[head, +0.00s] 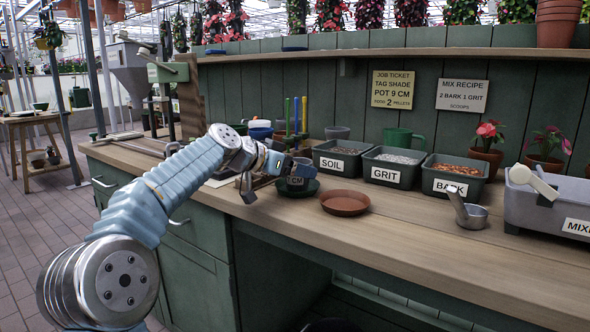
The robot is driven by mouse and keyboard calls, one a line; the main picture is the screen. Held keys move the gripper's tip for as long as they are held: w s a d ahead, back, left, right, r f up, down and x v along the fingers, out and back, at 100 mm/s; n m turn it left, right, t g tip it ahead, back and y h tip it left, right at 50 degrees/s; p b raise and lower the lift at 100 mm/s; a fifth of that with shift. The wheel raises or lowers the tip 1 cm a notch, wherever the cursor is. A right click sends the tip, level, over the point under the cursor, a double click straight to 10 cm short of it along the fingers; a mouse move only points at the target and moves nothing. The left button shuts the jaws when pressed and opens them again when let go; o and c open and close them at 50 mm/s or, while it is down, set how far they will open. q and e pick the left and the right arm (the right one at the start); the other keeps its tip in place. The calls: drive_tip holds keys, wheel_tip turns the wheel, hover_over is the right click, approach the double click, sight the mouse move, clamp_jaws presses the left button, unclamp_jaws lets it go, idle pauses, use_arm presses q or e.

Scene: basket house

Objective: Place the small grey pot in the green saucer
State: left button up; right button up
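A small dark grey pot (297,182) with a pale size label stands over the middle of the green saucer (307,191); it appears to sit in it, but I cannot see clearly whether its base touches. The saucer rests on the bench, left of a terracotta saucer. My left gripper (266,173) reaches in from the left, just left of and partly in front of the pot. One dark finger hangs left of the saucer; the rest is crowded, so its opening and any contact with the pot are unclear. My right gripper is not in view.
A terracotta saucer (345,202) lies right of the green one. Behind stand the soil (339,166), grit (392,175) and bark (453,188) bins. A metal scoop (472,216) and a grey mixing tub (520,204) are at right. The front bench strip is clear.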

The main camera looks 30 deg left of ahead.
use_arm(q)
drive_tip(key=shift+f+b, duration=0.2)
drive_tip(key=shift+b, duration=0.1)
drive_tip(key=o, duration=1)
drive_tip(key=shift+r, duration=0.1)
drive_tip(key=shift+c, duration=0.2)
drive_tip(key=shift+r+p, duration=0.2)
drive_tip(key=shift+p, duration=0.1)
drive_tip(key=shift+s+a, duration=0.15)
drive_tip(key=shift+s, duration=0.2)
drive_tip(key=b+v, duration=0.2)
drive_tip(key=v, duration=0.9)
drive_tip(key=shift+r, duration=0.2)
drive_tip(key=shift+a, duration=0.1)
